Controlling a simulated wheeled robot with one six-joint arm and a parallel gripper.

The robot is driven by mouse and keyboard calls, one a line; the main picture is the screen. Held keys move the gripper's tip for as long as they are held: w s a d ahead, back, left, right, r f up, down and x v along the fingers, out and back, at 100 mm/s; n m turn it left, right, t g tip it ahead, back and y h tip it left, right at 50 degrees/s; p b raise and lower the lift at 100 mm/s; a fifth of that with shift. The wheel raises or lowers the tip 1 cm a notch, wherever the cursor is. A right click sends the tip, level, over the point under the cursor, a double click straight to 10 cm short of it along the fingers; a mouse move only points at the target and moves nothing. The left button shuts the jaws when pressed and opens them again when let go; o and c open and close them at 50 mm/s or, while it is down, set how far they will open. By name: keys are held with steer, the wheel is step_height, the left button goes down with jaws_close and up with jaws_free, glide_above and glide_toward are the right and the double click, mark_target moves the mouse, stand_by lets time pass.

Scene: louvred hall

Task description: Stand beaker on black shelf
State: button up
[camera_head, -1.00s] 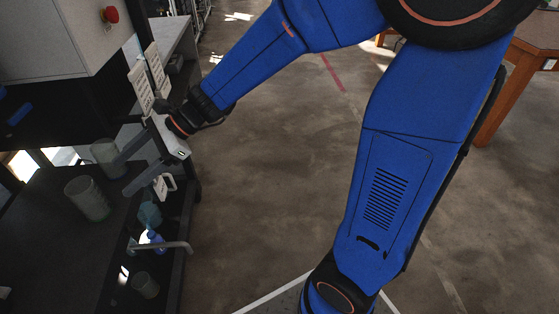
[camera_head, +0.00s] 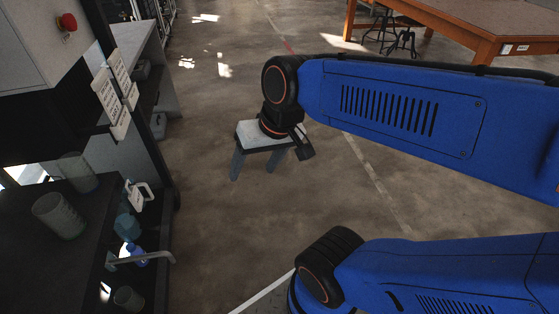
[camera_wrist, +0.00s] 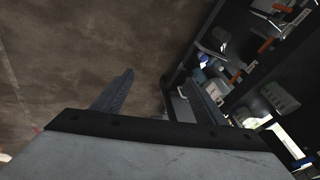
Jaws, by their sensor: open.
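Two clear ribbed beakers stand upright on the black shelf (camera_head: 30,265) at the left of the head view. The nearer beaker (camera_head: 60,217) is toward the left. The other beaker (camera_head: 78,172) is farther back, close to the shelf's back right part. I cannot tell which one the task means. My gripper (camera_head: 254,174) is out over the open floor, to the right of the shelf and apart from both beakers. Its fingers are spread and empty. In the wrist view my gripper (camera_wrist: 158,78) also shows nothing between its fingers.
A lower level holds a white mug (camera_head: 138,195), a blue-capped bottle (camera_head: 132,252) and another glass vessel (camera_head: 128,298). A grey handle bar (camera_head: 142,258) sticks out there. Paper labels (camera_head: 112,92) hang behind. A wooden table (camera_head: 460,22) stands far right. The middle floor is clear.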

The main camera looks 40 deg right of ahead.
steer(key=d, duration=0.1)
steer(key=s+d+n+h, duration=0.1)
steer(key=d, duration=0.1)
steer(key=s+d+t+h, duration=0.1)
steer(key=d, duration=0.1)
steer(key=shift+s+d+r+n, duration=0.15)
steer(key=shift+d+r+n, duration=0.05)
steer(key=shift+d+n, duration=0.1)
stand_by(0.9)
